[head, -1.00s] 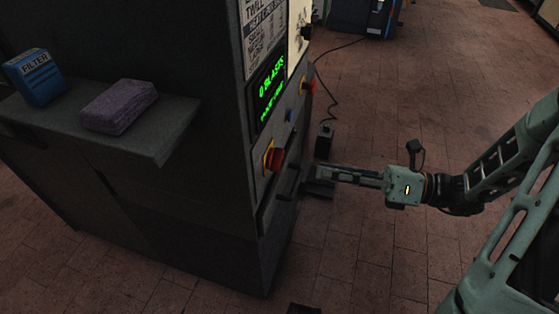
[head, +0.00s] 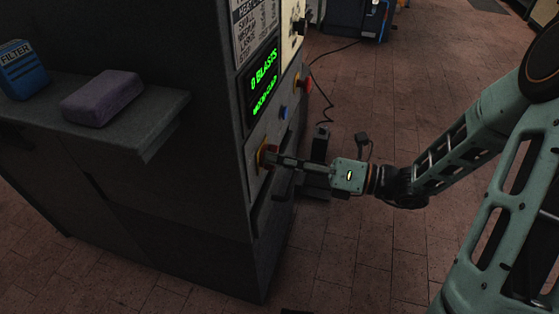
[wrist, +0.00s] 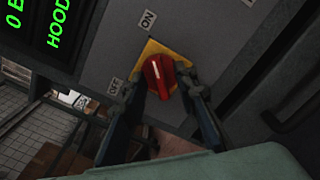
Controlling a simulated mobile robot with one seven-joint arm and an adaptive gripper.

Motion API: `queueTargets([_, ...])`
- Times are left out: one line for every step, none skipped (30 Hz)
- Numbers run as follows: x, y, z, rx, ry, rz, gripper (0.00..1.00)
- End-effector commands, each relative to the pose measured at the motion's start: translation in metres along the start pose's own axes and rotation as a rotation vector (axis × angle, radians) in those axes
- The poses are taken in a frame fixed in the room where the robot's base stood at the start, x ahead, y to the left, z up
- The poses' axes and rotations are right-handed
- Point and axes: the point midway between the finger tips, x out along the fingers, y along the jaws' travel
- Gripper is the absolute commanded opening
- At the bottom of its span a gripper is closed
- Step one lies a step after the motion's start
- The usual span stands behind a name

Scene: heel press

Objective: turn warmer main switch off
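The main switch is a red rotary knob (wrist: 160,77) on a yellow plate (wrist: 151,47), set in the grey panel of the cabinet. Printed ON and OFF labels stand beside the plate, and a pale line runs along the knob, its upper end towards the ON side. In the head view the switch (head: 264,155) is partly hidden behind my fingertips. My gripper (wrist: 163,88) is open, with one finger on each side of the knob. Narrow gaps seem to remain between fingers and knob; contact is hard to tell.
A green-lit display (head: 263,84) sits above the switch. A blue button (head: 283,112) and a red button (head: 306,86) are farther along the panel. A shelf (head: 150,130) on the left holds a purple block (head: 103,97) and a blue FILTER box (head: 22,70).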

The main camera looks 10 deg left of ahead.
Motion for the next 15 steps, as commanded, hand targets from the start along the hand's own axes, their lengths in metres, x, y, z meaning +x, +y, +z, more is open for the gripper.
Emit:
queueTargets([0.0012,0.0,-0.0001,0.0,0.0,0.0,0.27])
queueTargets([0.0015,0.0001,0.0,0.0,0.0,0.0,0.27])
queueTargets([0.0016,0.0001,0.0002,0.0,0.0,0.0,0.27])
queueTargets([0.0016,0.0002,0.0003,0.0,0.0,0.0,0.27])
queueTargets([0.0015,0.0002,0.0003,0.0,-0.001,0.0,0.27])
queueTargets([0.0015,0.0002,0.0003,0.0,0.0,0.0,0.27])
queueTargets([0.0014,0.0002,0.0004,0.0,0.0,0.0,0.27])
queueTargets([0.0014,0.0002,0.0003,0.0,0.0,0.0,0.27])
queueTargets([0.0014,0.0002,0.0003,0.0,0.0,0.0,0.22])
queueTargets([0.0013,0.0002,0.0003,0.0,0.0,0.0,0.19])
queueTargets([0.0013,0.0002,0.0004,0.0,0.0,0.0,0.16])
queueTargets([0.0013,0.0002,0.0003,0.0,0.0,0.0,0.11])
queueTargets([0.0012,0.0002,0.0003,0.0,0.0,0.0,0.08])
queueTargets([0.0012,0.0002,0.0003,0.0,0.0,0.0,0.05])
queueTargets([0.0012,0.0002,0.0003,0.0,0.0,0.0,0.0])
